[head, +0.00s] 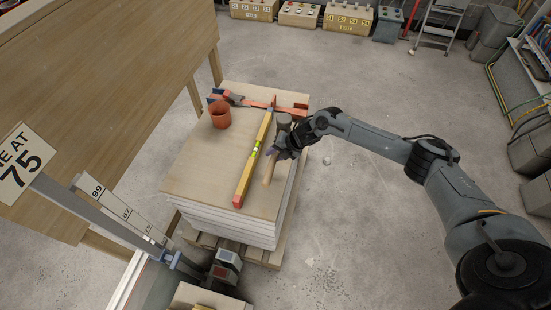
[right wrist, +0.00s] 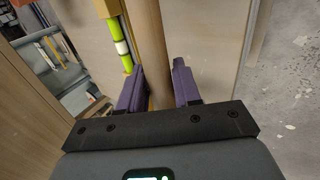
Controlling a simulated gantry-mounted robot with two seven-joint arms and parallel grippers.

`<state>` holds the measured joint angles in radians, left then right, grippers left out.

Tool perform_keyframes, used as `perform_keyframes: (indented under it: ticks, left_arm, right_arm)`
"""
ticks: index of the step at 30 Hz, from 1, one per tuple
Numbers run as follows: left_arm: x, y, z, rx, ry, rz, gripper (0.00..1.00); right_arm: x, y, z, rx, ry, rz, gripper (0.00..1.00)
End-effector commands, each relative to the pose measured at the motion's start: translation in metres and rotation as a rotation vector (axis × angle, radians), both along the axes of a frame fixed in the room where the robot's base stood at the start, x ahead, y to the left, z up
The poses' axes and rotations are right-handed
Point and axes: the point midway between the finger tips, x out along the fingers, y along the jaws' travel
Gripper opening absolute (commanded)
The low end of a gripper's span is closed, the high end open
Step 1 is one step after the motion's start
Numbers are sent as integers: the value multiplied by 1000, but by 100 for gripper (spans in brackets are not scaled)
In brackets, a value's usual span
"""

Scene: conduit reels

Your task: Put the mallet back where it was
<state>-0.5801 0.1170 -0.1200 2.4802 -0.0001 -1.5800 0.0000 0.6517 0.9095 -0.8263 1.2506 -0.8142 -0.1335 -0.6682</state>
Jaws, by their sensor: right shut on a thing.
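The mallet has a grey-brown head (head: 284,121) and a pale wooden handle (head: 268,173). It is over the right part of the stacked boards (head: 185,185), to the right of a yellow spirit level. My right gripper (head: 280,152) is shut on the handle. In the right wrist view, the handle (right wrist: 149,45) runs between the purple fingers (right wrist: 158,88); the mallet's head is not visible there. I cannot tell whether the mallet touches the top board. My left gripper is not in view.
A red and blue bar clamp (head: 258,104) lies along the stack's back edge. Open floor (head: 350,240) is at the right.

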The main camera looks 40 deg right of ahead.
Motion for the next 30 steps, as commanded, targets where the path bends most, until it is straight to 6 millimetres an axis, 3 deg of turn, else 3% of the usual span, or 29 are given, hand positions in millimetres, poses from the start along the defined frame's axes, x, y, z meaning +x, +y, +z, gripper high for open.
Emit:
perform_keyframes:
  ticks: [5,12,13,18,30]
  left_arm:
    - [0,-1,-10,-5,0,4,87]
    - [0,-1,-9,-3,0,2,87]
    - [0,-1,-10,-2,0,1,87]
    - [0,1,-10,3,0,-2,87]
    - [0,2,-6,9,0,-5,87]
  right_arm:
    - [1,1,-23,2,-3,0,0]
    - [0,0,-25,1,-3,-1,0]
    - [-1,0,-27,1,2,0,34]
    - [-1,0,-27,1,1,0,58]
    - [-3,-2,-20,1,-1,-1,58]
